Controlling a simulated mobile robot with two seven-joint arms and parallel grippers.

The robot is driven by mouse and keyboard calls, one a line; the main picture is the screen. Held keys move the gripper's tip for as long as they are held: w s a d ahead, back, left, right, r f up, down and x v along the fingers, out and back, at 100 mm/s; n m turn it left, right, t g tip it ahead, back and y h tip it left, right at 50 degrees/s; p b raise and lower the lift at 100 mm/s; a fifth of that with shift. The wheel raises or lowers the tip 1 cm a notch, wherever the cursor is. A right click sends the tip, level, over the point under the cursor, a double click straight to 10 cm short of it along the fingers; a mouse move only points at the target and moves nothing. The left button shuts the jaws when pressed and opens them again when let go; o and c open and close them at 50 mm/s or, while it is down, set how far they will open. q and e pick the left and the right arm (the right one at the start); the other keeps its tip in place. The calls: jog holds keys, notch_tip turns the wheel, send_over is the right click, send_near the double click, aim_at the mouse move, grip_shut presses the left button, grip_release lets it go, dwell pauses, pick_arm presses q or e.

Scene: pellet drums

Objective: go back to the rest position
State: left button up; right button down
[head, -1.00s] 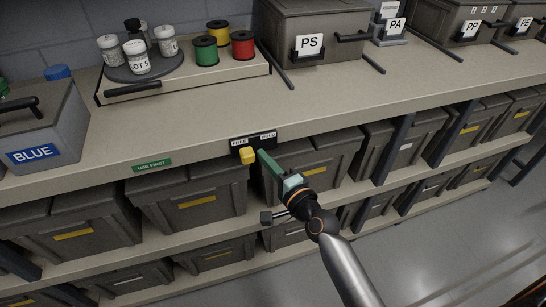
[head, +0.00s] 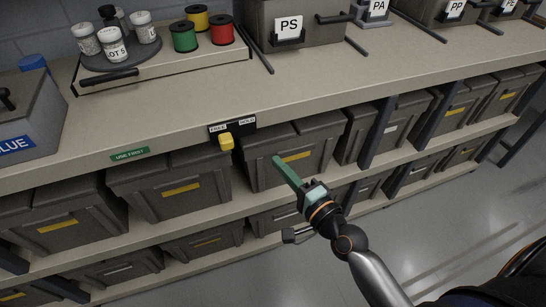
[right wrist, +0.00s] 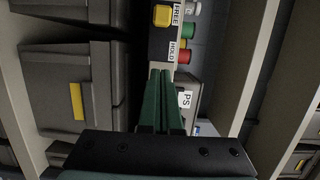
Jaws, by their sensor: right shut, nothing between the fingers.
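My right gripper (head: 277,160) has green fingers and is shut and empty. In the head view it is in front of the shelf bins below the bench edge, to the right of and below the yellow knob (head: 226,142). The knob sits on a black plate (head: 246,127) marked FREE and HOLD, on the bench's front edge, under the FREE end. In the right wrist view the closed green fingers (right wrist: 160,75) point towards the plate, and the yellow knob (right wrist: 162,15) is beyond their tips, apart from them. My left gripper is not in view.
The bench (head: 330,90) carries a turntable of jars (head: 115,45), several coloured spools (head: 185,40), a blue-labelled box (head: 25,130) and grey drums such as PS (head: 300,25). Grey bins (head: 170,185) fill the shelves below. Open floor (head: 430,210) lies at the lower right.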

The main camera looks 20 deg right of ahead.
jog(key=shift+s, duration=0.25)
jog(key=shift+d, duration=0.1)
jog(key=s+a+f+n+g+h+p, duration=0.1)
jog(key=s+f+n+g+p, duration=0.5)
jog(key=s+f+n, duration=1)
jog(key=shift+n+g+h+p, duration=0.4)
jog(key=shift+n+g, duration=0.4)
jog(key=shift+g, duration=0.4)
jog(key=shift+w+a, duration=0.1)
